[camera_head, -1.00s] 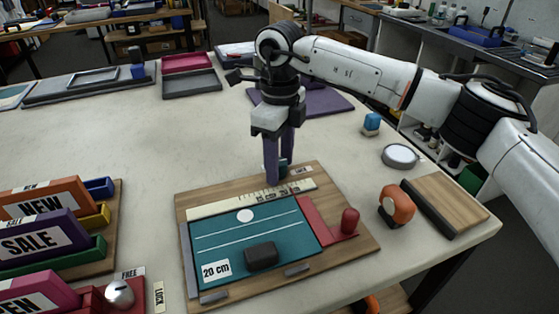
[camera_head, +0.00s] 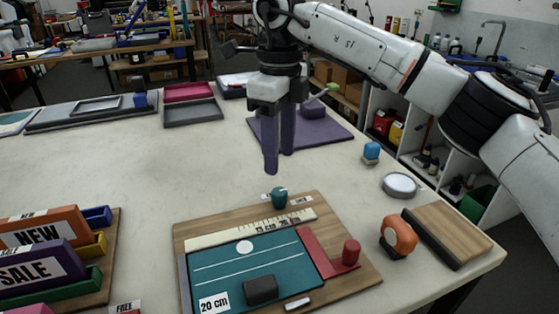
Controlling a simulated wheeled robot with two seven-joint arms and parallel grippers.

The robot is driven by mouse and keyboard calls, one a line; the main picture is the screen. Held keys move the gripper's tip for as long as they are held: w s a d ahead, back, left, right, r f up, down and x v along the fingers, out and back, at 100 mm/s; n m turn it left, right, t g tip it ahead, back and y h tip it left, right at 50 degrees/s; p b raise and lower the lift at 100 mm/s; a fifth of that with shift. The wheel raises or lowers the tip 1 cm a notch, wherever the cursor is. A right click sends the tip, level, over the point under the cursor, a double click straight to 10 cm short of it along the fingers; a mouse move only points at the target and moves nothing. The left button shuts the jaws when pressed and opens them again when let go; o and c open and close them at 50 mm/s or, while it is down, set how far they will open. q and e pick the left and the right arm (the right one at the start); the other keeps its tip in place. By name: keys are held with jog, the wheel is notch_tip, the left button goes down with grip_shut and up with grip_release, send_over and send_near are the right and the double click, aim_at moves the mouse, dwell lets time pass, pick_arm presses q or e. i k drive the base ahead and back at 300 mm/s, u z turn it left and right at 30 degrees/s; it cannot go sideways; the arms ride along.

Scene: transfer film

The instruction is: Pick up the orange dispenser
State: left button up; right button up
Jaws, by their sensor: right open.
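The orange dispenser (camera_head: 399,233) stands on the white table at the right. It is a rounded orange ring shape with a dark base, just left of a wooden block with a dark edge. My right gripper (camera_head: 279,160) hangs above the table, up and to the left of the dispenser, behind the wooden board. Its purple fingers point down, apart and empty. It does not touch the dispenser. My left gripper is not in view.
A round silver-rimmed disc (camera_head: 399,185), a blue-topped object (camera_head: 371,152) and a wooden block (camera_head: 450,232) stand at right.

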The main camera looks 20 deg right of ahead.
aim_at(398, 239)
jog(key=k, duration=1)
